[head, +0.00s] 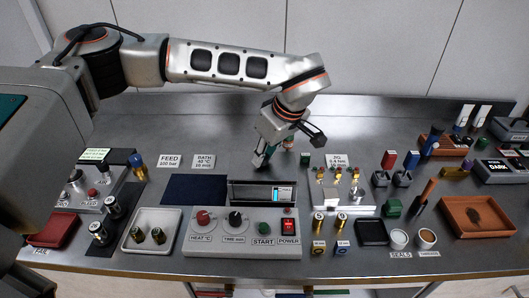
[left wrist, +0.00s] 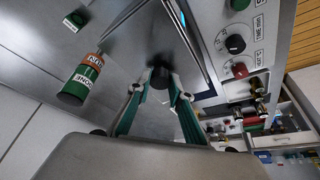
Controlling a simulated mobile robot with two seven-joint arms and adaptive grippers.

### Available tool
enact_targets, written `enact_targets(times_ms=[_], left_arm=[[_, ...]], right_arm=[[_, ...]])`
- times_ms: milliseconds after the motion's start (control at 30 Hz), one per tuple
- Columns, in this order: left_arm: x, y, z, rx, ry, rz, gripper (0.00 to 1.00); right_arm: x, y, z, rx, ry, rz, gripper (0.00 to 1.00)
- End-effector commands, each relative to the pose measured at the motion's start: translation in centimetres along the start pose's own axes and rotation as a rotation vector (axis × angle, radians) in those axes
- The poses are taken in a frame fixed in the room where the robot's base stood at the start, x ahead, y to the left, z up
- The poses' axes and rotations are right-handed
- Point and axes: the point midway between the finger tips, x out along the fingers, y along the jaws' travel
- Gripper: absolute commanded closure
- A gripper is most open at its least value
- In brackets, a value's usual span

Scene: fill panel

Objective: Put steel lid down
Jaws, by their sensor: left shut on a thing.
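My left gripper (head: 263,160) is low over the steel table, just behind the open bath (head: 235,194) of the control box. In the left wrist view its two green-padded fingers (left wrist: 158,92) are shut on a dark round knob of the steel lid (left wrist: 160,77). The lid's plate blends with the grey steel around it, so I cannot tell whether it touches the table. In the head view the lid is hidden behind the gripper and the box. My right gripper is not in view.
A green and orange labelled can (left wrist: 82,80) stands close to the gripper. The control box (head: 243,233) with knobs is in front. A dark blue mat (head: 194,189) lies left of the bath. The table's back strip is mostly clear.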

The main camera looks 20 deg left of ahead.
Motion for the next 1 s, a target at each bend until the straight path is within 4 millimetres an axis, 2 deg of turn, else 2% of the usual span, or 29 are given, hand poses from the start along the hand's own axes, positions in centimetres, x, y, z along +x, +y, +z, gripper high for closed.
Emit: enact_targets(times_ms=[67, 100, 133, 567, 767, 1000], left_arm=[[-0.1, 0.0, 0.0, 0.0, 0.0, 0.001, 1.0], [0.0, 0.0, 0.0, 0.0, 0.0, 0.0, 0.69], [0.0, 0.0, 0.0, 0.0, 0.0, 0.0, 0.63], [-0.5, 0.0, -0.2, -0.001, 0.0, 0.001, 0.63], [-3.5, 0.1, -0.5, -0.001, 0.004, 0.006, 0.63], [-8.7, 0.1, -0.5, -0.002, 0.004, 0.006, 0.63]], right_arm=[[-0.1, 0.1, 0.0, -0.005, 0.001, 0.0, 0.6], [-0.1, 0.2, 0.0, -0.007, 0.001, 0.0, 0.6], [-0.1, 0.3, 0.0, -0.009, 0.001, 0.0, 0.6], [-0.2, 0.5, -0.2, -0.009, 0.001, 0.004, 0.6], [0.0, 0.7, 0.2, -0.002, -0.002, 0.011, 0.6], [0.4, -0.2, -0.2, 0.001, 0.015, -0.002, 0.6]])
